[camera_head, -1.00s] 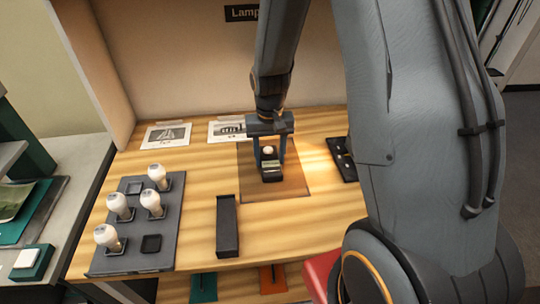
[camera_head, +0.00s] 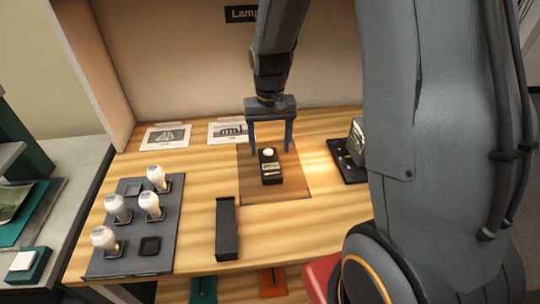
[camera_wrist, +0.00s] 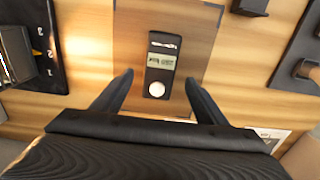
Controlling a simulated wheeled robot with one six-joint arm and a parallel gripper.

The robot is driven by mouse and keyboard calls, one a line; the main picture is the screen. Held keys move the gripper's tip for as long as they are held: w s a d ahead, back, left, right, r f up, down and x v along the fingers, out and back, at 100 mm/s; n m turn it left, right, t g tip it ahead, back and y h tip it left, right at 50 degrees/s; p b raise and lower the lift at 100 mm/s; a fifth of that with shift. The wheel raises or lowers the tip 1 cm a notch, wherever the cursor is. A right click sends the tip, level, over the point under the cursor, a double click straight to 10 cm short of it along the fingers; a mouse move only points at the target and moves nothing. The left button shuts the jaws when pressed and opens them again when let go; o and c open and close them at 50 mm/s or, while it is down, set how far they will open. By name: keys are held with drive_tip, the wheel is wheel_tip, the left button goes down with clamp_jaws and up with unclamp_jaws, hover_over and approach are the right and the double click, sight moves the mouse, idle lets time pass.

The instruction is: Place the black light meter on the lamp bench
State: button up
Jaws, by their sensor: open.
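The black light meter (camera_head: 270,167), with a white dome and a small display, lies on the brown mat (camera_head: 291,186) on the wooden lamp bench (camera_head: 190,208). In the wrist view the light meter (camera_wrist: 160,65) sits between and beyond the fingertips, untouched. My gripper (camera_head: 271,152) is open and empty above and just behind the meter. Its two fingers are spread either side of the meter in the wrist view (camera_wrist: 158,80).
A dark tray (camera_head: 176,210) with several white bulbs stands at the left of the bench. A black narrow holder (camera_head: 227,228) lies in front of the mat. Another black tray with a device (camera_head: 357,138) is at the right. Printed pictures (camera_head: 166,137) lie at the back.

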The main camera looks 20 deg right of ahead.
sight(270, 161)
wheel_tip(270, 161, up, 6)
drive_tip(key=s+f+n, duration=0.2)
drive_tip(key=s, duration=1.2)
drive_tip(key=shift+a+t+b, duration=0.25)
drive_tip(key=shift+t+b, duration=0.15)
drive_tip(key=shift+b, duration=0.05)
